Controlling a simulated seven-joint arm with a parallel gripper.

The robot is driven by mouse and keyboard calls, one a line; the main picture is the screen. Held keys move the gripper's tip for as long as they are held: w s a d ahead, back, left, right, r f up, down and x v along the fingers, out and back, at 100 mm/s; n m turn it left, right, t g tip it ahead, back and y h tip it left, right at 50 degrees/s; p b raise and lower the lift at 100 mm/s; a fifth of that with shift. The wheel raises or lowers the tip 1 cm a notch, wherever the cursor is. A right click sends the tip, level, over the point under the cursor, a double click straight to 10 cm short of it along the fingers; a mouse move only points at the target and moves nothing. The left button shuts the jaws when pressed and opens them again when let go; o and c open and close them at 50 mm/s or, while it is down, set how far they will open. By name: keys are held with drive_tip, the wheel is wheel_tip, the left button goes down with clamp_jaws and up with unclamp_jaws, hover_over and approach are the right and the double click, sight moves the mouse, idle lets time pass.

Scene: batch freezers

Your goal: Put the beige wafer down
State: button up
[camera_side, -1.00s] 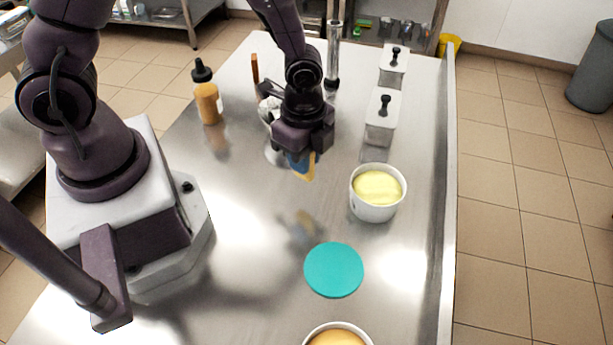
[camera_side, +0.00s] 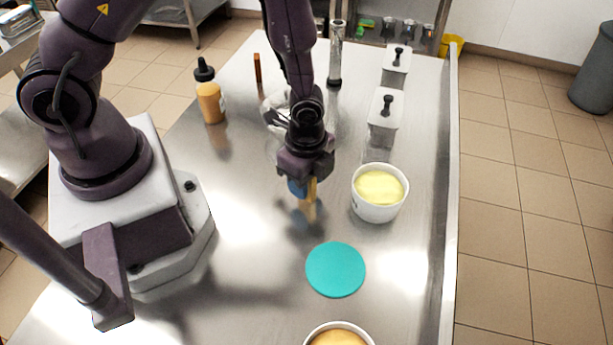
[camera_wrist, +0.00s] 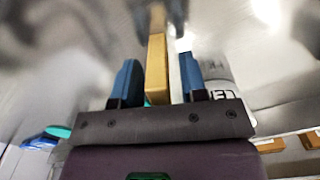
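The beige wafer (camera_side: 312,188) is a narrow upright bar under my gripper, its lower end at or very near the steel table, where its reflection meets it. In the wrist view the wafer (camera_wrist: 157,70) stands between the two blue fingers of my gripper (camera_wrist: 160,78). A gap shows on each side of it, clearer on the right, so the fingers look open around it. In the side view my gripper (camera_side: 304,188) points down, left of the white tub of pale yellow ice cream (camera_side: 380,208). The wafer's upper end is partly hidden by the gripper.
A teal disc (camera_side: 336,270) lies flat in front. A second tub (camera_side: 338,338) is at the bottom edge. Two lidded white containers (camera_side: 384,115) stand behind the yellow tub. A sauce bottle (camera_side: 209,97) stands at back left. The table between the wafer and disc is bare.

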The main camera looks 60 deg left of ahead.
drive_tip(key=s+a+r+n+t, duration=0.1)
drive_tip(key=a+r+n, duration=0.15)
drive_tip(key=r, duration=0.95)
drive_tip(key=s+a+r+n+t, duration=0.15)
drive_tip(key=r+n, duration=0.25)
drive_tip(key=r, duration=0.8)
drive_tip(key=s+a+r+n+t, duration=0.2)
drive_tip(key=s+r+n+t, duration=0.1)
drive_tip(key=s+r+n, duration=0.4)
drive_tip(key=shift+a+r, duration=0.2)
drive_tip(key=shift+r, duration=0.65)
